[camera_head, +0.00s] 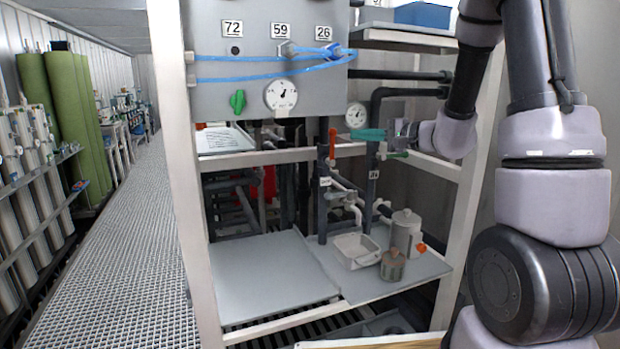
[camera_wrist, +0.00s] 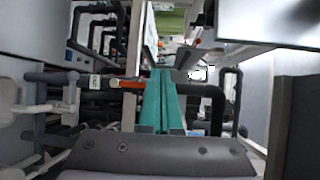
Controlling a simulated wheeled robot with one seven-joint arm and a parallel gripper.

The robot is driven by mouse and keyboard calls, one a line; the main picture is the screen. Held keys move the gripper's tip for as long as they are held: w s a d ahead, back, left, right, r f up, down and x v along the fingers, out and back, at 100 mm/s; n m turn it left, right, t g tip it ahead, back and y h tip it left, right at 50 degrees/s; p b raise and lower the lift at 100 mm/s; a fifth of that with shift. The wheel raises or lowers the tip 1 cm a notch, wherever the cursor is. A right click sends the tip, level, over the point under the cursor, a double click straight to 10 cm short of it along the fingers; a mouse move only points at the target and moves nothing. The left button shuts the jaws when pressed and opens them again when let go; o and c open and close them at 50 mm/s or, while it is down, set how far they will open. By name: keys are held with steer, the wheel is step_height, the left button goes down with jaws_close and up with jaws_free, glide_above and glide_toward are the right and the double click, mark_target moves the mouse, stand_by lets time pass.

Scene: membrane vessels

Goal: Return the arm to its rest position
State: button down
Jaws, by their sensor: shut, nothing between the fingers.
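My gripper (camera_head: 356,134) shows in the head view in front of the piping on the right side of the rack, with its teal fingers pointing left. In the wrist view the two teal fingers of my gripper (camera_wrist: 159,78) lie side by side, shut with nothing between them. My arm reaches in from the right side of the head view, bent, with the wrist close to the rack's right post. The fingertips appear near a round gauge (camera_head: 356,114) and a red valve handle (camera_head: 332,144); whether they touch anything cannot be told.
A grey panel (camera_head: 230,60) with numbered labels and a dial (camera_head: 281,95) is at the rack's top. The lower shelf (camera_head: 262,277) holds a white tray (camera_head: 357,250), a lidded canister (camera_head: 406,232) and a small jar (camera_head: 393,264). A grated walkway (camera_head: 130,255) on the left is clear.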

steer(key=s+a+r+n+g+h, duration=0.15)
steer(key=s+g, duration=0.25)
steer(key=s, duration=0.4)
steer(key=s+a+r+n+g+h, duration=0.1)
steer(key=s+a+r+n+g, duration=0.2)
steer(key=s, duration=0.5)
steer(key=s+d+r+t+h, duration=0.2)
steer(key=s+d+t+h, duration=0.1)
steer(key=s+d+h, duration=0.5)
steer(key=s+d, duration=0.2)
steer(key=shift+d+t+h, duration=0.3)
steer(key=shift+d+h, duration=0.05)
steer(key=shift+d, duration=0.05)
